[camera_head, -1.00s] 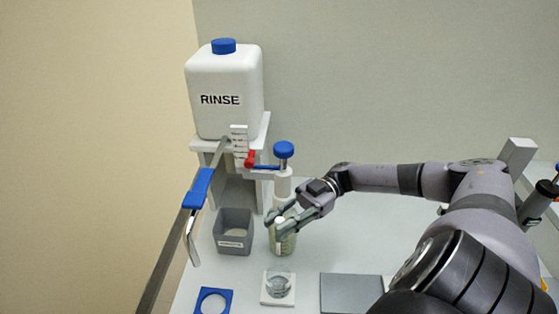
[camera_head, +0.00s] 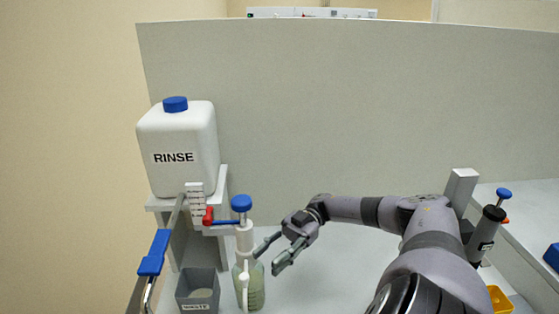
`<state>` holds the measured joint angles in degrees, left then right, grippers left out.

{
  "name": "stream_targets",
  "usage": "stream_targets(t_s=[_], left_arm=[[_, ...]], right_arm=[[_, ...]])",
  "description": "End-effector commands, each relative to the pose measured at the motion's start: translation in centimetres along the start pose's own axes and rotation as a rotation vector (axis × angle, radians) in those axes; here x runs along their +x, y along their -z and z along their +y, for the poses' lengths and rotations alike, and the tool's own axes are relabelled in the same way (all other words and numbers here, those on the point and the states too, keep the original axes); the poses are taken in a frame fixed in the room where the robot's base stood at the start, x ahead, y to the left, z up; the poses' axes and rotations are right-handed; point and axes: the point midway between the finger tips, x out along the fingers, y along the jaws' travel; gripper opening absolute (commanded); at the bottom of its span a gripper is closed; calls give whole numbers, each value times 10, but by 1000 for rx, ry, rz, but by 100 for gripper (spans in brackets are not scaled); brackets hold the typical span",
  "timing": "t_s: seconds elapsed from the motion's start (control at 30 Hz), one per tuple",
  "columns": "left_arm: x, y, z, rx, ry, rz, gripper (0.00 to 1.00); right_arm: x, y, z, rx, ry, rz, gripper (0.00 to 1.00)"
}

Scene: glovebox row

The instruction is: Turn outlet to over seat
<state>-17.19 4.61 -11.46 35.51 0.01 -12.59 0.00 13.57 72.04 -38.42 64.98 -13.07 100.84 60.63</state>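A metal outlet tube (camera_head: 149,291) with a blue grip (camera_head: 155,252) runs from below the white RINSE container (camera_head: 178,149) toward the lower left. Its lower end is cut off by the frame. The seat cannot be identified in the current view. My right gripper (camera_head: 268,262) is open and empty, with its fingers pointing down-left beside the pump bottle (camera_head: 254,287). I cannot tell whether a fingertip touches the bottle. The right gripper is well to the right of the blue grip. My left gripper is not in view.
The container stands on a white stand (camera_head: 222,187) with a red valve handle (camera_head: 208,216). The pump bottle has a blue knob (camera_head: 241,203). A grey WASTE bin (camera_head: 198,289) is left of it. A grey panel (camera_head: 350,110) closes the back. A dark dispenser (camera_head: 484,234) stands at right.

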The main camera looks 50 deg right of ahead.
Motion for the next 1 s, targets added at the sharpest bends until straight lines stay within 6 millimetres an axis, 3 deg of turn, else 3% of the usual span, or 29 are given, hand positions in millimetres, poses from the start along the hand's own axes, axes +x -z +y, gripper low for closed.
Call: stream_targets(t_s=[0.1,0.3,1.0], left_arm=[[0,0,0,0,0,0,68],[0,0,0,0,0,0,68],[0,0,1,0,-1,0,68]], right_arm=[[-18,0,1,-1,-3,1,38],[-34,0,0,0,-1,1,38],[-36,0,0,1,1,1,38]])
